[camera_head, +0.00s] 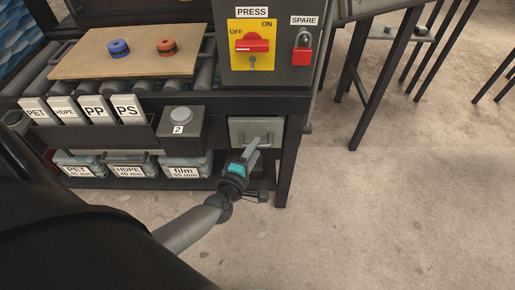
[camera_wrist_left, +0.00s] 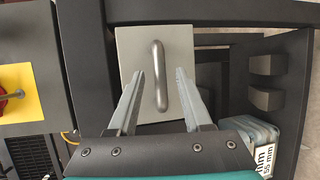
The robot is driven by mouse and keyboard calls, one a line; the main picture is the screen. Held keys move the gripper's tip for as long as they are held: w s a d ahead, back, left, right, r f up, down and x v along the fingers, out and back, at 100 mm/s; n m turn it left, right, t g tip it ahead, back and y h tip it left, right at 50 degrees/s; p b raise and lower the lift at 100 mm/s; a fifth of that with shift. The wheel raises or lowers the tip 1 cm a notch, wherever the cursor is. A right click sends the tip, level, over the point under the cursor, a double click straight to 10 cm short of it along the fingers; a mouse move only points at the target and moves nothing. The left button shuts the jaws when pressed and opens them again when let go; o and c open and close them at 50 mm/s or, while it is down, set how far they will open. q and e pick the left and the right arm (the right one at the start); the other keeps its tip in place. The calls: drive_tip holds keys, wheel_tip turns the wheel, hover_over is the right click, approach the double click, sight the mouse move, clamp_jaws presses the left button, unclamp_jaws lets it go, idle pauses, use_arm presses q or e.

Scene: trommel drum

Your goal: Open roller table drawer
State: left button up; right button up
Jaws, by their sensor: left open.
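The roller table drawer (camera_head: 241,127) has a light grey front under the right end of the table in the head view, and looks shut. In the left wrist view the drawer front (camera_wrist_left: 130,45) faces me, with its grey bar handle (camera_wrist_left: 158,62) upright in the picture. My left gripper (camera_head: 255,143) is in front of the drawer. Its fingers are open, one on each side of the handle in the left wrist view (camera_wrist_left: 159,76), with gaps showing on both sides. In the head view the gripper hides part of the drawer front and its handle. My right gripper is not in view.
The table leg (camera_head: 289,165) stands just right of the drawer. A button box (camera_head: 182,128) and lidded bins (camera_head: 185,167) are to its left. The PRESS panel (camera_head: 252,50) and a red padlock (camera_head: 301,57) are above. The floor (camera_head: 400,200) on the right is clear.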

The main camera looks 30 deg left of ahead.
use_arm(q)
drive_tip(key=shift+b+x, duration=0.3)
drive_tip(key=shift+x, duration=0.95)
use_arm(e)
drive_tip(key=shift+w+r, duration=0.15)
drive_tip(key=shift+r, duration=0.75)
use_arm(q)
clamp_jaws()
